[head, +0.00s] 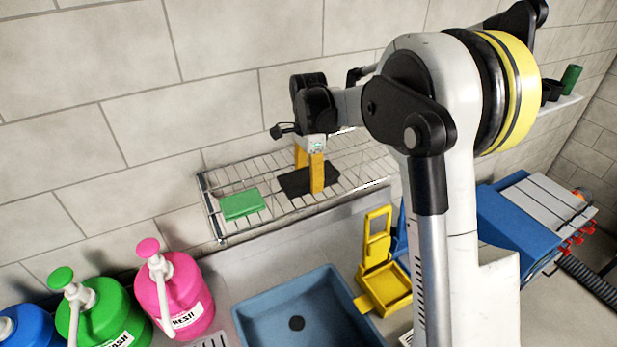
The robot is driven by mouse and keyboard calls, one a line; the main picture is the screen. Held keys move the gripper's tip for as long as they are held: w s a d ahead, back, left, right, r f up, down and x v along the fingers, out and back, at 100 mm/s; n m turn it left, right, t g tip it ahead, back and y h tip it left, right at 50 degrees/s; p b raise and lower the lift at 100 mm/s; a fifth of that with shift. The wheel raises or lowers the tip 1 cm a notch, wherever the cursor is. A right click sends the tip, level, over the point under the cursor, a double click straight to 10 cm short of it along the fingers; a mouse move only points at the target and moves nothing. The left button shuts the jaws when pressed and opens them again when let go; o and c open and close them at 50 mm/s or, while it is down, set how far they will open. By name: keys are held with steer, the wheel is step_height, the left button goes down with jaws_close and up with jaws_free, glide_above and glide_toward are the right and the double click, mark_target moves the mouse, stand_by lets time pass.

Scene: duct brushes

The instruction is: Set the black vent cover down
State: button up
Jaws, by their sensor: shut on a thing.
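The black vent cover (294,184) is a flat dark plate at the wire rack (222,232) on the tiled wall. It lies level on or just above the wires; I cannot tell if it touches them. My gripper (309,186) points down over the cover, with its yellow fingers shut on it. The near finger hides part of the cover.
A green block (242,205) lies on the rack left of the cover. A blue box (515,225) stands at right. The rack's right part looks clear.

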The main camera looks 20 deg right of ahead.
mark_target(309, 176)
steer(key=o, duration=1.1)
step_height(309, 176, up, 12)
steer(key=s+r+n+t, duration=0.3)
steer(key=s+n, duration=0.4)
steer(key=s, duration=0.6)
steer(key=s+f+n+t, duration=0.1)
steer(key=s+f+n, duration=0.1)
steer(key=s, duration=0.3)
steer(key=s+f+n+t, duration=0.1)
steer(key=s+f+n, duration=0.2)
steer(key=s+n, duration=0.1)
steer(key=s+f+n+t, duration=0.2)
steer(key=s, duration=0.3)
steer(key=shift+s+f+n+b, duration=0.25)
steer(key=shift+s+n+b, duration=0.1)
steer(key=shift+n+b, duration=0.05)
